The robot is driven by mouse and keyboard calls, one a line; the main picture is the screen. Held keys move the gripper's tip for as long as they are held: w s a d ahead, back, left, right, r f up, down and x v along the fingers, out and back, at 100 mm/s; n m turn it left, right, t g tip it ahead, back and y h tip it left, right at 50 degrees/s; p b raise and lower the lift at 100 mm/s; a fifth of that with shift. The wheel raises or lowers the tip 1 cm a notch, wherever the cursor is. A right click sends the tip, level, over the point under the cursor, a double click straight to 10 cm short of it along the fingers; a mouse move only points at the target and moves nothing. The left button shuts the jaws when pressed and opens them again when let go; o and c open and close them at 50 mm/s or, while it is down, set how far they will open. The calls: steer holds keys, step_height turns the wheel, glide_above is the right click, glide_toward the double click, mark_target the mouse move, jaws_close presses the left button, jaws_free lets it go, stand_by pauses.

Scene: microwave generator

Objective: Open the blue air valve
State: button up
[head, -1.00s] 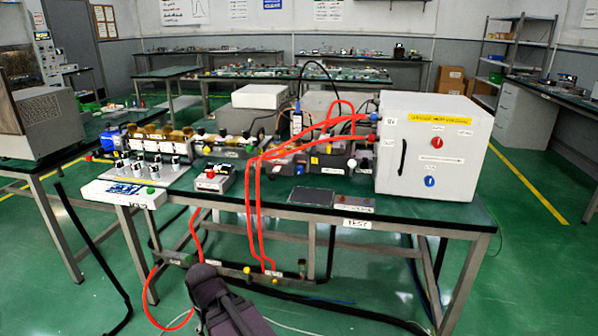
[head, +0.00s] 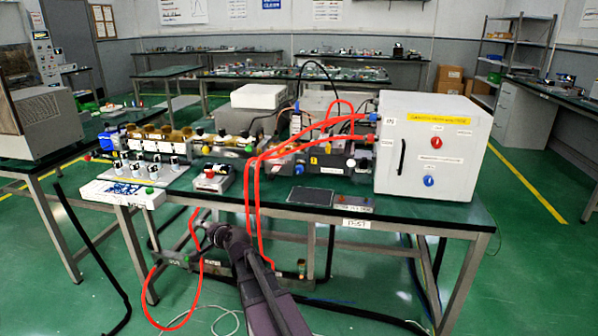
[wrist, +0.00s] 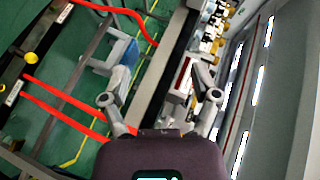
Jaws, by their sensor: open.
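A blue round knob (head: 429,181) is on the front of the white cabinet, below a red knob. I cannot tell whether it is the air valve. A lower rail (head: 180,258) under the bench carries labels and red hoses. A yellow knob (wrist: 31,58) shows on a dark rail in the wrist view, but I see no clear blue valve there. My gripper (head: 212,232) is in front of the bench, below its front edge and left of the vertical red hoses. In the wrist view my gripper (wrist: 162,78) is open and empty, its fingers wide apart. My arm hides part of the rail.
The bench (head: 300,214) holds the white cabinet (head: 425,110), a small red-button box (head: 212,179) and a white control panel (head: 122,192). Red hoses (head: 252,200) hang down the bench's front. Green floor is free right of the bench.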

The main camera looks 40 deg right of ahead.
steer(key=w+d+r+m+t+h, duration=0.25)
steer(key=d+r+m, duration=0.2)
steer(key=d, duration=0.35)
steer(key=m+g+h, duration=0.5)
steer(key=m+h, duration=0.9)
steer(key=m, duration=0.5)
glide_toward(298, 171)
steer(key=v, duration=0.3)
steer(key=shift+s+d+r+y, duration=0.1)
steer(key=shift+s+r+y, duration=0.15)
steer(key=shift+s, duration=0.1)
steer(key=x, duration=1.4)
jaws_close()
